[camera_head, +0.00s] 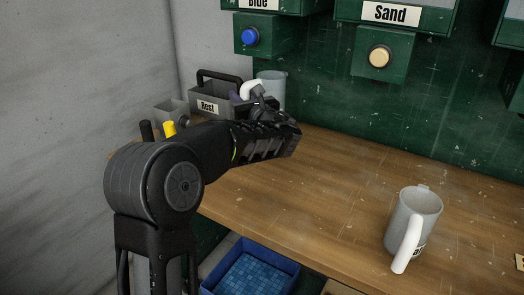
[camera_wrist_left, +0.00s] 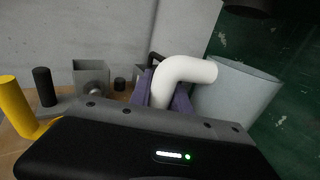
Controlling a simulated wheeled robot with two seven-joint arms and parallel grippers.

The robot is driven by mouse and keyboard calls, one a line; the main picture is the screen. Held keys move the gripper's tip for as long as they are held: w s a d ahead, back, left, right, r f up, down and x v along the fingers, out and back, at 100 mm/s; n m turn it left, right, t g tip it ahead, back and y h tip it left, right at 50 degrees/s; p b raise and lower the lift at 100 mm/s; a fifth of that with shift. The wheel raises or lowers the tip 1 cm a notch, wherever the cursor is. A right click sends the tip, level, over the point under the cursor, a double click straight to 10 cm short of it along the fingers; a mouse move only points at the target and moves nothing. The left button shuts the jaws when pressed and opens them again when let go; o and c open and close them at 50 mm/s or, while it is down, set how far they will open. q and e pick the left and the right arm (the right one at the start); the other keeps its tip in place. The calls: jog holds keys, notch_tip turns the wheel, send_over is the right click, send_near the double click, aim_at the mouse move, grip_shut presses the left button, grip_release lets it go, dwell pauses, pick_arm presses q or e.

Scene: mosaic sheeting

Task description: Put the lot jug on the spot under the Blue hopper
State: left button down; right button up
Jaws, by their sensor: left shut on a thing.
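A grey jug (camera_head: 274,88) with a white handle (camera_head: 251,88) is at the back of the bench, below and slightly right of the Blue hopper (camera_head: 262,30). My left gripper (camera_head: 248,98) is shut on this handle; the wrist view shows the purple fingers (camera_wrist_left: 165,98) on both sides of it and the jug (camera_wrist_left: 234,98) to the right. The jug looks upright, but its base is hidden behind my gripper. A second grey jug (camera_head: 416,213) with a white handle stands on the right of the bench, its label mostly hidden. My right gripper is out of view.
A grey carrier marked Rest (camera_head: 213,100) stands left of the held jug, near a small grey box (camera_head: 171,112). The Sand hopper (camera_head: 384,45) hangs to the right. A blue bin (camera_head: 252,272) sits below the front edge. The middle bench (camera_head: 335,185) is clear.

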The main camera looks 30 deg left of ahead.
pick_arm(q)
jog(key=shift+f+b, duration=0.5)
jog(key=shift+f, duration=2)
jog(key=shift+f+b, duration=0.45)
jog(key=shift+f, duration=2)
jog(key=shift+f, duration=0.15)
jog(key=c, duration=1.2)
grip_release()
jog(key=v, duration=1.2)
jog(key=shift+w, duration=0.1)
